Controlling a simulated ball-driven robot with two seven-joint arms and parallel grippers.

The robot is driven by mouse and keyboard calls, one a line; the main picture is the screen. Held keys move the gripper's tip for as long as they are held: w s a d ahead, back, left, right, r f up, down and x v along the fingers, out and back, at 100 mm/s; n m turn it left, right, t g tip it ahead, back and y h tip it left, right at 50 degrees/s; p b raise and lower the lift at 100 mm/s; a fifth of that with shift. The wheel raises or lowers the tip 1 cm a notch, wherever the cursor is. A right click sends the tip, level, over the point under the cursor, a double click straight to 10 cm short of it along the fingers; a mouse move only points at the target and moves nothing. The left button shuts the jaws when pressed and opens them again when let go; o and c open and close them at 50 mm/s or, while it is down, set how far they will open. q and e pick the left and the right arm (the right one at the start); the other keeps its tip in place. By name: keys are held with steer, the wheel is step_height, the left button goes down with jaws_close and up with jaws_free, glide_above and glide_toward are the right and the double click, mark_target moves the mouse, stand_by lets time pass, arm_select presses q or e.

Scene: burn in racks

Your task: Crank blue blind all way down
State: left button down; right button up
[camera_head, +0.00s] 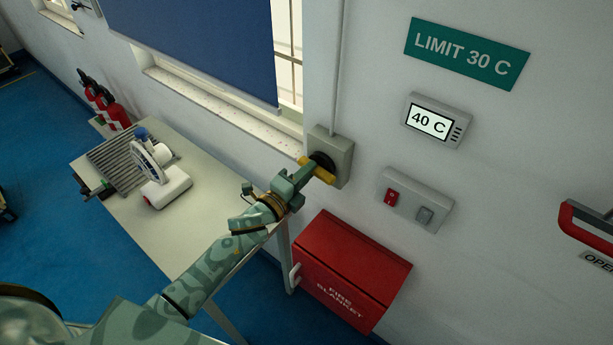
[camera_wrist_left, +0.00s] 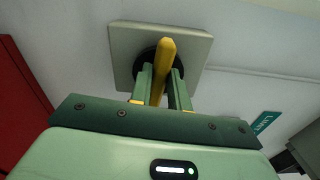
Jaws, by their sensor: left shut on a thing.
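The blue blind (camera_head: 205,38) hangs over the window at the top of the head view, its lower edge a little above the sill. A grey crank box (camera_head: 341,150) with a dark round hub and a yellow handle (camera_head: 320,171) is on the wall right of the window. My left gripper (camera_head: 305,172) is shut on the yellow handle. In the left wrist view the yellow handle (camera_wrist_left: 164,68) stands between the two green fingers (camera_wrist_left: 160,88), in front of the grey box (camera_wrist_left: 196,47). My right gripper is not in view.
A table (camera_head: 135,215) below the window bears a slicer-like machine (camera_head: 158,165). A red fire blanket box (camera_head: 352,268) is below the crank. A switch panel (camera_head: 414,200), a display reading 40 C (camera_head: 436,120) and a LIMIT 30 C sign (camera_head: 467,54) are on the wall at right.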

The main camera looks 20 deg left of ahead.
arm_select(q)
steer(key=shift+m+b, duration=0.65)
steer(key=shift+m, duration=1.45)
steer(key=c, duration=1.3)
jaws_free()
steer(key=shift+r, duration=0.15)
steer(key=shift+s, duration=0.1)
steer(key=b+v, duration=0.2)
steer(key=v, duration=1.4)
steer(key=shift+s, duration=0.1)
